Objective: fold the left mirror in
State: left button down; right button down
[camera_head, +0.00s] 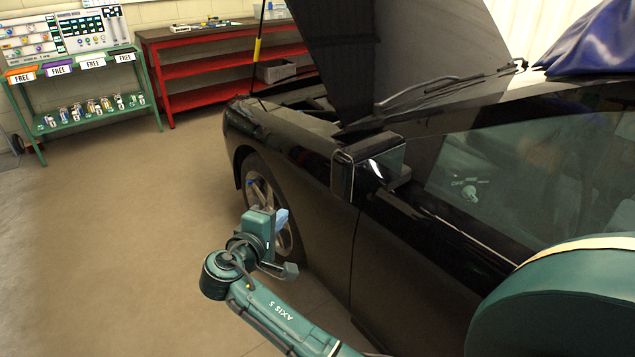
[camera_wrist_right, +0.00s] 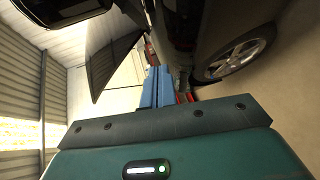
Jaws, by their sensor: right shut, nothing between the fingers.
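The left mirror (camera_head: 343,174) is a glossy black housing on the near side of the black car, by the front corner of the door window. It stands out from the body. My right gripper (camera_head: 282,218) is shut and empty, with its blue fingers beside the front wheel. It is below and to the left of the mirror in the head view, apart from it. In the right wrist view the blue fingers (camera_wrist_right: 158,88) are together, and a dark shape at the upper left (camera_wrist_right: 62,10) appears to be the mirror. My left gripper is not in view.
The car's hood (camera_head: 400,45) is raised. The front wheel (camera_head: 262,195) is behind my right gripper. A green cart (camera_head: 95,118) and a red shelf bench (camera_head: 205,75) stand at the back. The floor left of the car is clear.

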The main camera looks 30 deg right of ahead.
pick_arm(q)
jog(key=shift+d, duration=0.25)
pick_arm(e)
notch_tip(320, 180, up, 8)
jog(key=m+g+h, duration=0.1)
jog(key=m+h, duration=0.1)
jog(key=h, duration=0.1)
jog(key=shift+w+d+g+h, duration=0.15)
jog(key=shift+w+g+h, duration=0.05)
jog(key=shift+g+h, duration=0.2)
pick_arm(q)
jog(key=p, duration=0.1)
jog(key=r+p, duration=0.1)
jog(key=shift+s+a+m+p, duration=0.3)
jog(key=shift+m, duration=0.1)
pick_arm(e)
jog(key=d, duration=0.9)
jog(key=shift+d, duration=0.25)
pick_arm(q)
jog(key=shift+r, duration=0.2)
